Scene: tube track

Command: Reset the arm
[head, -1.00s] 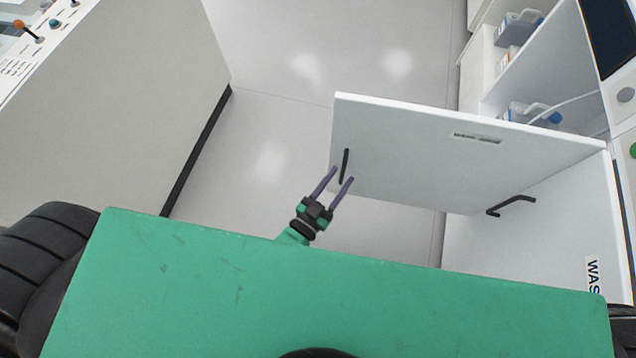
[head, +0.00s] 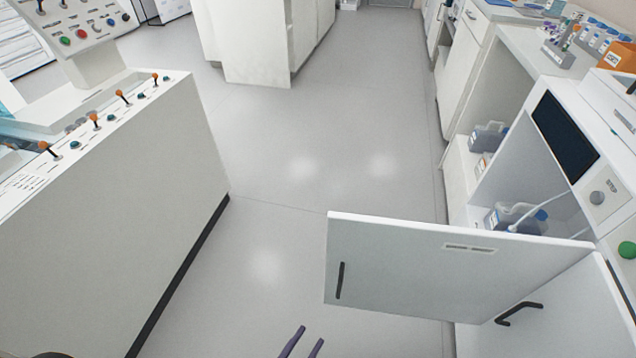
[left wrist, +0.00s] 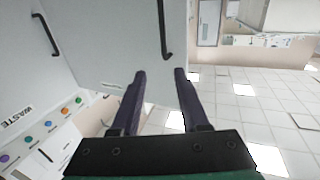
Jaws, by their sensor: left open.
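My left gripper (head: 307,340) shows only by its two purple fingertips at the bottom edge of the head view. Its fingers are apart with nothing between them, as the left wrist view (left wrist: 160,85) also shows. The white cabinet door (head: 440,268) stands open to the right of and beyond the gripper. Its black handle (head: 340,281) is clear of the fingertips. In the left wrist view, a black handle (left wrist: 162,30) on a white panel (left wrist: 105,45) lies beyond the fingers. My right gripper is in neither view.
A white control console (head: 130,190) stands at left. At right, the open cabinet holds bottles (head: 505,217), and a lower front carries another black handle (head: 518,312). Clear grey floor (head: 300,150) lies between. A white island (head: 265,45) stands farther back.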

